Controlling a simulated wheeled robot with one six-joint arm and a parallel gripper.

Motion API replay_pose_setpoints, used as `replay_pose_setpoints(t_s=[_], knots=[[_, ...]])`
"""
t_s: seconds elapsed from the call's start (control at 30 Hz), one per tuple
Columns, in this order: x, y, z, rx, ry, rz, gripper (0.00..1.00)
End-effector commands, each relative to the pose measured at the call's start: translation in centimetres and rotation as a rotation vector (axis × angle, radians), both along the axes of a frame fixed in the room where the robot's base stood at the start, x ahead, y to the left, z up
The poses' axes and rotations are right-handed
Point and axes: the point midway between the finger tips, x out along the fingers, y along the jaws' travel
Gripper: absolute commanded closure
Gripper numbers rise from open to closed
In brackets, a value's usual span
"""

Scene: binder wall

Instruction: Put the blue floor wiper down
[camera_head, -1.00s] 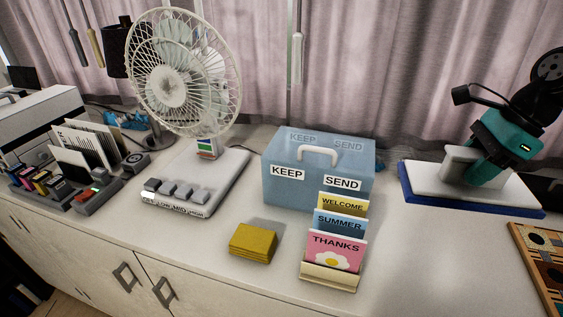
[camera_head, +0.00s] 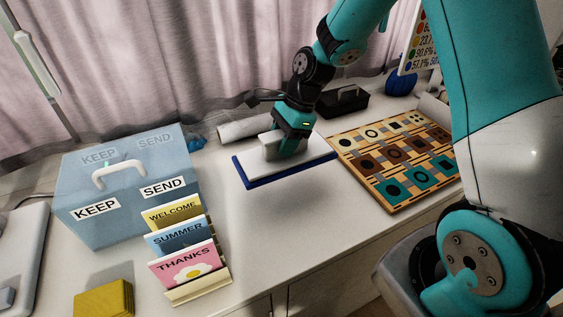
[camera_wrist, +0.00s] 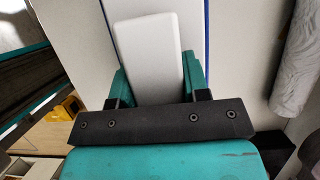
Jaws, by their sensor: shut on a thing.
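The blue floor wiper (camera_head: 258,172) is a flat white-topped plate with a blue edge and a pale block-shaped handle on top. It is over the white counter, right of the blue box, and looks level. My gripper (camera_head: 284,146) comes down from above and is shut on the handle. In the wrist view the pale handle (camera_wrist: 148,55) sits between my teal fingers (camera_wrist: 160,80), and thin blue edges of the wiper (camera_wrist: 206,40) show on both sides. A shadow lies in front of the wiper; whether its underside touches the counter is hard to tell.
Left are the blue KEEP/SEND box (camera_head: 130,190), a card rack (camera_head: 185,255) and yellow cloths (camera_head: 103,299). A patterned board (camera_head: 395,160) lies close on the right. Behind are a pale roll (camera_head: 245,130) and a black box (camera_head: 342,101). The counter in front is clear.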

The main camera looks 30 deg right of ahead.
Motion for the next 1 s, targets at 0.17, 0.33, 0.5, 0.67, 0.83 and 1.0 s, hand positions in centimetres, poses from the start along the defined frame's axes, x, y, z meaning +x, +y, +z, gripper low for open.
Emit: replay_pose_setpoints(t_s=[0.17,0.33,0.5,0.67,0.83,1.0], knots=[[0.0,0.0,-3.3,0.001,0.003,-0.001,0.89],[0.0,-0.1,-4.8,0.001,0.002,-0.001,0.89],[0.0,-0.1,-7.2,0.002,0.003,-0.001,0.89],[0.1,-0.1,-8.1,0.001,-0.002,-0.002,0.89],[0.1,-0.1,-8.1,0.001,-0.001,-0.002,0.89],[0.0,-0.1,-8.4,0.001,-0.001,-0.002,0.46]])
